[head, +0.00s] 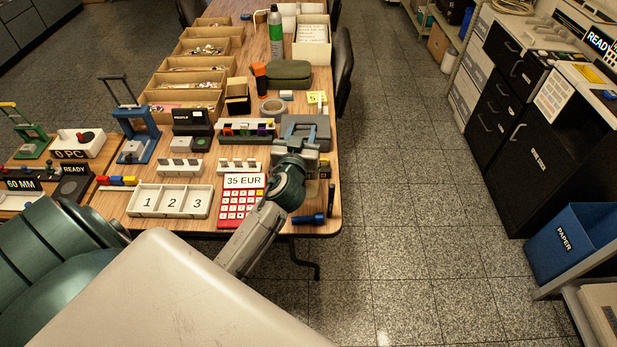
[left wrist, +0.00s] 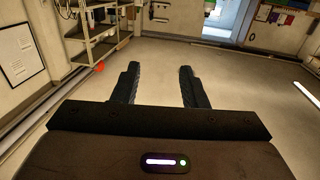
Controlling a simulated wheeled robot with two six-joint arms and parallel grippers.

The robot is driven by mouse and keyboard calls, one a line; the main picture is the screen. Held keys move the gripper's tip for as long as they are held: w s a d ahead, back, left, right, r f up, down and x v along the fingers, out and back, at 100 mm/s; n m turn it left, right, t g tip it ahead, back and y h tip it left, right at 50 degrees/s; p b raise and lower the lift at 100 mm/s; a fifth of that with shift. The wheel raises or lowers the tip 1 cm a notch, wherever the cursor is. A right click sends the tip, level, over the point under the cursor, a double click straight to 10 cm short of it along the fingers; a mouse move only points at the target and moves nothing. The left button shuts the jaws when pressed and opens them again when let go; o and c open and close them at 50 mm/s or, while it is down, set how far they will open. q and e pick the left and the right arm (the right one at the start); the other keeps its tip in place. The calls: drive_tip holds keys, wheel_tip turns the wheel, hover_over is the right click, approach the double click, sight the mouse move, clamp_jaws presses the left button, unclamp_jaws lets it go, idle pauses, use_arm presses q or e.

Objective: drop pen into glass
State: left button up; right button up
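I cannot make out a pen or a glass in either view. My left gripper (head: 297,150) is at the end of the arm that reaches over the near right part of the table in the head view; its fingertips are not clear there. In the left wrist view my left gripper (left wrist: 160,72) has its two black fingers apart, with nothing between them. That view looks out over open floor, not at the table. My right gripper is in neither view.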

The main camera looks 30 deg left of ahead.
use_arm(q)
drive_tip(key=b+v, duration=0.3)
drive_tip(key=v, duration=0.7)
drive_tip(key=shift+s+d, duration=0.15)
drive_tip(key=shift+s, duration=0.2)
drive_tip(key=shift+f, duration=0.1)
